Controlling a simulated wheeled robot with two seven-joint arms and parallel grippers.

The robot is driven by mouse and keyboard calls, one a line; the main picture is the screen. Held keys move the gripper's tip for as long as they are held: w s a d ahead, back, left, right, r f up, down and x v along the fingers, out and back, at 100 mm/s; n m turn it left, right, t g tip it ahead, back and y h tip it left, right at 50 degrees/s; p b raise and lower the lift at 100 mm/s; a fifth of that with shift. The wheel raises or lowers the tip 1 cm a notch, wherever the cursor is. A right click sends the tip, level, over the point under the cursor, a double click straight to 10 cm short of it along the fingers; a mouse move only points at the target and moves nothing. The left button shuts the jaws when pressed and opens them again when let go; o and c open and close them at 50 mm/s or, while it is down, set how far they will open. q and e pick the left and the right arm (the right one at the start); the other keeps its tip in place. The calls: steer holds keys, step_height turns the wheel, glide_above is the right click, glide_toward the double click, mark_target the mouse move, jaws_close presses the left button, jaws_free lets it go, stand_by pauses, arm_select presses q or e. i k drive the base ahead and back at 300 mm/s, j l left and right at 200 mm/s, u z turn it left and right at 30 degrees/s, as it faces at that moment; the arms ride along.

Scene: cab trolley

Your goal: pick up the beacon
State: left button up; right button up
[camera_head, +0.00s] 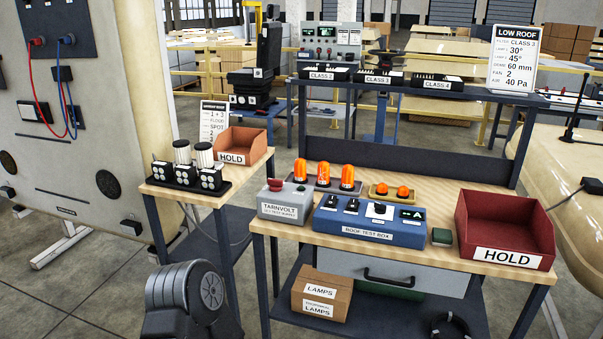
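Three tall orange beacons stand upright in a row at the back of the wooden workbench: a left one (300,171), a middle one (323,174) and a right one (347,177). They sit on a dark base behind the roof test box. I cannot tell which of these the task means. A dark grey link of my arm shows at the bottom left, apart from the bench. Neither of my grippers is in view.
The blue roof test box (369,221) and grey Tarnvolt box (285,203) stand in front of the beacons. A red HOLD bin (472,220) is at the right. A side table holds black-and-white lamps (182,152) and another HOLD bin (243,138). A raised shelf (420,85) runs behind.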

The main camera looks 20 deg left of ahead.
mark_target(300, 178)
steer(key=i+j, duration=0.1)
steer(key=j, duration=0.35)
steer(key=i+j, duration=0.1)
steer(key=j, duration=0.35)
steer(key=i+j+z, duration=0.1)
steer(key=j, duration=0.35)
steer(key=z, duration=1.15)
